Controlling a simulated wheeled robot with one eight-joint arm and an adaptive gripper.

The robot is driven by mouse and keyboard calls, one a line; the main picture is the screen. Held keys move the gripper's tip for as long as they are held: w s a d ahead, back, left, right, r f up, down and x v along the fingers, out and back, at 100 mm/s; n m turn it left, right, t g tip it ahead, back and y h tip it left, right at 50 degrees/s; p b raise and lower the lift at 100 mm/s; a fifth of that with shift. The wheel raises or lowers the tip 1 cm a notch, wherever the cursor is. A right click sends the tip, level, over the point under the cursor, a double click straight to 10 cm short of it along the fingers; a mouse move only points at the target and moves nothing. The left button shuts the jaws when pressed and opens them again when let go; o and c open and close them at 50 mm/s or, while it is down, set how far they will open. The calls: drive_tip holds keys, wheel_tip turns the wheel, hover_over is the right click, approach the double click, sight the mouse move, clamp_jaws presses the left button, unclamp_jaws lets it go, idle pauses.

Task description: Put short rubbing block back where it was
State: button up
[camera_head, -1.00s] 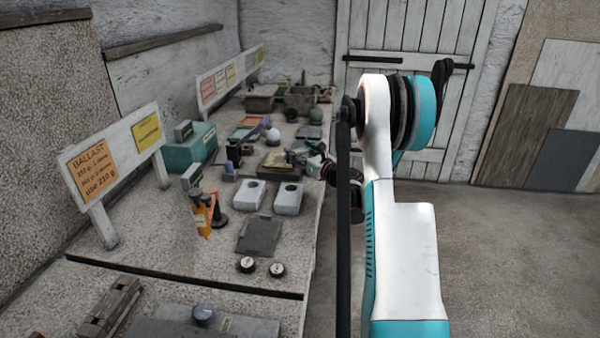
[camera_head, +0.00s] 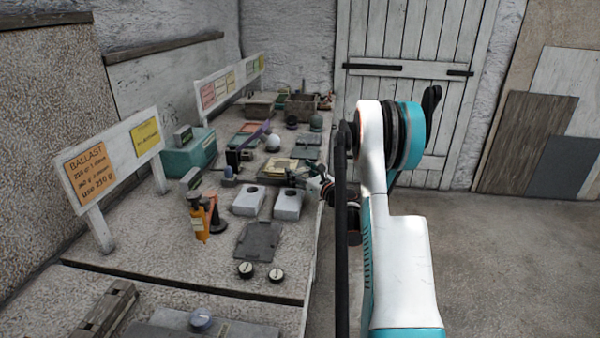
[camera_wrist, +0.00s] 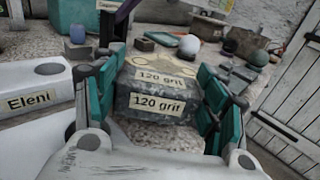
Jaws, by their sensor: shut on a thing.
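A grey, speckled block (camera_wrist: 150,101) with "120 grit" labels on two faces fills the middle of the wrist view. My gripper (camera_wrist: 160,92) is shut on it, with teal-padded fingers on its left and right sides. Bench surface shows behind the block; its underside is hidden, so I cannot tell whether it touches anything. In the head view my gripper (camera_head: 308,178) is small, at the bench's right edge beyond the white boxes, and partly hidden by my arm.
Two pale boxes with round hollows (camera_head: 249,201) (camera_head: 288,204) stand near it; one in the wrist view reads "Eleni" (camera_wrist: 35,101). A white sphere (camera_wrist: 189,45) and green dome (camera_wrist: 259,58) lie beyond.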

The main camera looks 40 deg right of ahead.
drive_tip(key=shift+f, duration=0.35)
drive_tip(key=o, duration=1.4)
drive_tip(key=shift+c, duration=0.2)
drive_tip(key=shift+r, duration=0.3)
drive_tip(key=s+a+p, duration=0.1)
drive_tip(key=s+p, duration=0.2)
drive_tip(key=s, duration=0.9)
drive_tip(key=shift+r, duration=0.3)
